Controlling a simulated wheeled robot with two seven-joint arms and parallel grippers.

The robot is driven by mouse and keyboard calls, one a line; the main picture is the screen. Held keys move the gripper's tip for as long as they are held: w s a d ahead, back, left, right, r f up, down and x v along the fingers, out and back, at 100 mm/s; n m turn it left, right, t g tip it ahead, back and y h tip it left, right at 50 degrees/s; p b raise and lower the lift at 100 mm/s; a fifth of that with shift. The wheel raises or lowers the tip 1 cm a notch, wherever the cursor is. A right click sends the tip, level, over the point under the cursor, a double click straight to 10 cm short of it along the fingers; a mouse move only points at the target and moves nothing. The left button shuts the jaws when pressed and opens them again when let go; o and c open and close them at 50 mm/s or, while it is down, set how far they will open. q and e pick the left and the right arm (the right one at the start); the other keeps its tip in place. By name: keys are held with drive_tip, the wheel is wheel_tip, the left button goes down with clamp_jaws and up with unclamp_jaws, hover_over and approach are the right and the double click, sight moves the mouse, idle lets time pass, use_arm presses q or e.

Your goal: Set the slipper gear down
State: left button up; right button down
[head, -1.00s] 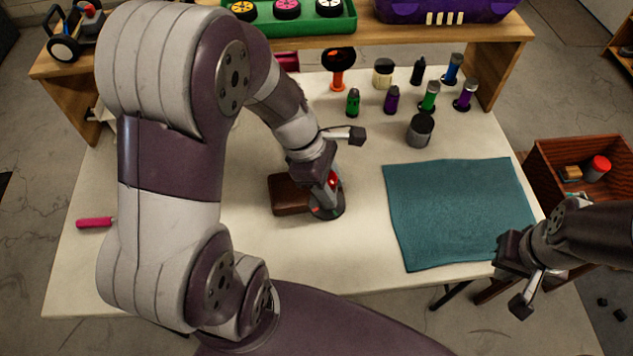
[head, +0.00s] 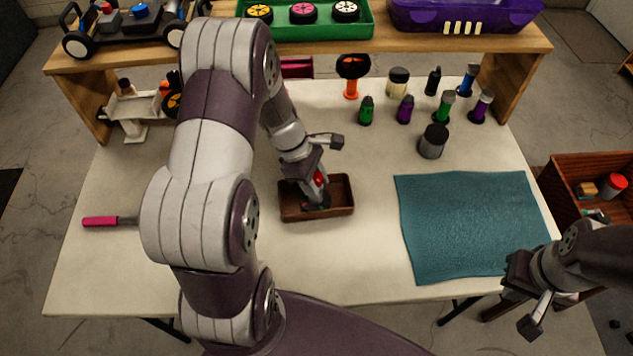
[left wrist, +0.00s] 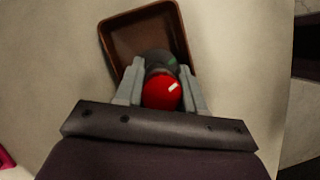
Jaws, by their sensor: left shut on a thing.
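The slipper gear (head: 319,179) has a red top and a dark grey disc below. My left gripper (head: 315,190) is shut on it, pointing down over the brown tray (head: 335,210). In the left wrist view the red top (left wrist: 162,92) sits between the two grey fingers, with the dark disc beyond, over the near part of the tray (left wrist: 125,35). The disc appears within the tray's outline in the head view. I cannot tell whether it touches the tray floor. My right gripper (head: 518,305) is open and empty near the table's front right corner.
A teal mat (head: 470,225) lies on the right of the table. A grey cylinder (head: 433,142) and several small coloured parts stand behind it. A pink-handled tool (head: 101,221) lies at the left. A wooden shelf (head: 350,52) spans the back.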

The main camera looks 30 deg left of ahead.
use_arm(q)
drive_tip(key=o, duration=1.2)
drive_tip(key=shift+f, duration=0.15)
drive_tip(key=shift+r, duration=0.35)
drive_tip(key=w+p+v, duration=0.1)
drive_tip(key=p+v, duration=0.1)
drive_tip(key=v, duration=0.9)
drive_tip(key=s+d+m+y, duration=0.1)
drive_tip(key=s+d+m, duration=0.2)
drive_tip(key=m, duration=0.3)
drive_tip(key=s+d+m+y, duration=0.2)
drive_tip(key=s+d+m, duration=0.1)
drive_tip(key=m, duration=0.4)
drive_tip(key=s+d+m+y, duration=0.1)
drive_tip(key=s+d+m, duration=0.2)
drive_tip(key=m, duration=0.3)
drive_tip(key=shift+s+d+r+m+t+y, duration=0.1)
drive_tip(key=shift+d+r+m+t+y, duration=0.1)
drive_tip(key=shift+r+m+t+y, duration=0.15)
